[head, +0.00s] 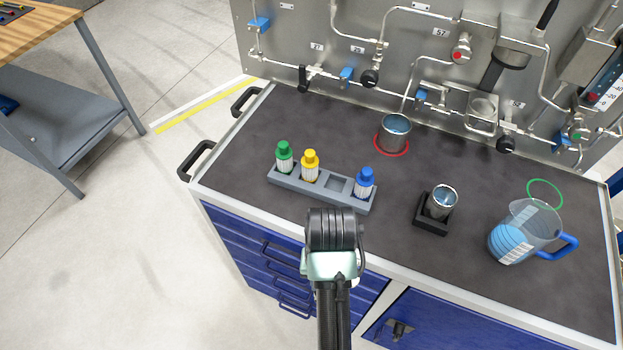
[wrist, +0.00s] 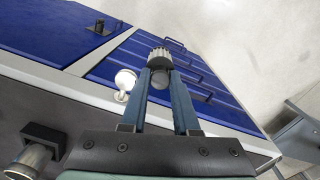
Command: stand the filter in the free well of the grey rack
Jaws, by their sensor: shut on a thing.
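The grey rack (head: 318,198) lies on the dark bench top in the head view. It holds a green-capped filter (head: 284,157), a yellow-capped filter (head: 310,166) and a blue-capped filter (head: 364,183). The free well (head: 338,184) is between the yellow and blue ones. In the wrist view my gripper (wrist: 160,80) is shut on a filter (wrist: 158,56) with a pale ribbed body. The blue drawer fronts show behind it. The fingers and held filter are hidden behind my arm in the head view. The rack is not in the wrist view.
A metal cup (head: 444,199) in a black holder (head: 431,226) stands right of the rack. A measuring jug (head: 518,236) is at far right. A metal pot (head: 396,134) stands in a red ring near the piped panel (head: 330,30). A white round object (wrist: 125,80) is near the fingers.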

